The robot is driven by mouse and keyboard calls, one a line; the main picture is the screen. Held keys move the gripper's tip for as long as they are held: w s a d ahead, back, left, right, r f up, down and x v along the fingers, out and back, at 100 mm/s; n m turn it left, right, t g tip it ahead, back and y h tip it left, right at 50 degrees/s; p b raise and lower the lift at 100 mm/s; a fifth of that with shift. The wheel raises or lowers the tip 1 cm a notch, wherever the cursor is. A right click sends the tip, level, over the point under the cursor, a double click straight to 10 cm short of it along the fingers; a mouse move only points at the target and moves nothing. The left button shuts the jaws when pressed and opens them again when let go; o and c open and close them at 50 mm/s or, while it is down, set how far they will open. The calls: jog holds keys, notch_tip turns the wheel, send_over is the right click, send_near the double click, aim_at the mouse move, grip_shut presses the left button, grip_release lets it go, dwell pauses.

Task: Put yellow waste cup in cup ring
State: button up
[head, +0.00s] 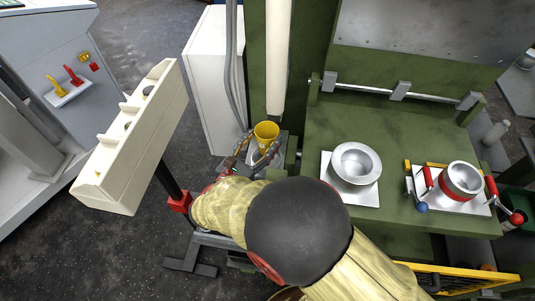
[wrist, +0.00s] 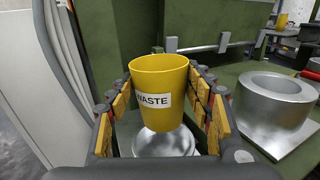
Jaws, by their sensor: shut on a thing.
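The yellow waste cup (head: 266,131) is upright between the fingers of my gripper (head: 259,150), left of the green bench. In the wrist view the cup (wrist: 160,75) shows its WASTE label, and the fingers of my gripper (wrist: 160,100) press in from both sides. A round silver metal piece (wrist: 165,143) is directly below the cup in the wrist view. The cup's base hides its top, so I cannot tell whether they touch or whether this piece is the cup ring.
A thick silver ring (head: 340,171) stands on a white plate on the green bench (head: 405,140). A red-banded silver pot (head: 462,180) with red handles is further right. A white vertical pipe (head: 278,60) rises behind the cup, and a cream slotted block (head: 150,150) stands left.

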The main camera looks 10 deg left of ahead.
notch_tip(320, 180, down, 8)
jog(key=b, duration=0.2)
jog(key=shift+r+b, duration=0.2)
jog(key=shift+b, duration=0.1)
jog(key=shift+f, duration=0.1)
jog(key=o, duration=0.9)
jog(key=shift+c, duration=0.2)
jog(key=p+v, duration=0.3)
jog(key=v, duration=0.9)
